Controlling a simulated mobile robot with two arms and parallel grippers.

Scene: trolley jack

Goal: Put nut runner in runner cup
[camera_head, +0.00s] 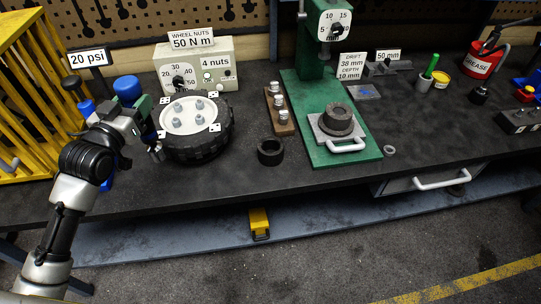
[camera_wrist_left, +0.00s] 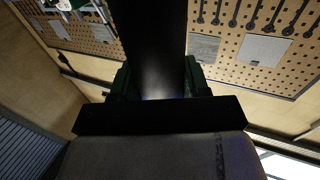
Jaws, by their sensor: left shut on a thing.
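My left gripper (camera_head: 148,108) is shut on the nut runner, above the left edge of the wheel. A blue rounded end (camera_head: 127,88), which looks like the top of the nut runner, rises above the gripper; a dark tip (camera_head: 156,151) shows below it. In the left wrist view, the runner's dark cylinder (camera_wrist_left: 155,50) runs between the green fingers. A dark, open, round cup or ring (camera_head: 270,151) stands empty on the bench, right of the wheel; I cannot tell whether it is the runner cup. My right gripper is out of view.
The wheel (camera_head: 196,143) lies flat with several studs or nuts on its hub, before a torque box (camera_head: 222,74). A green press (camera_head: 308,110) stands right of it. A yellow cage (camera_head: 35,95) is at far left. The bench front is clear.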

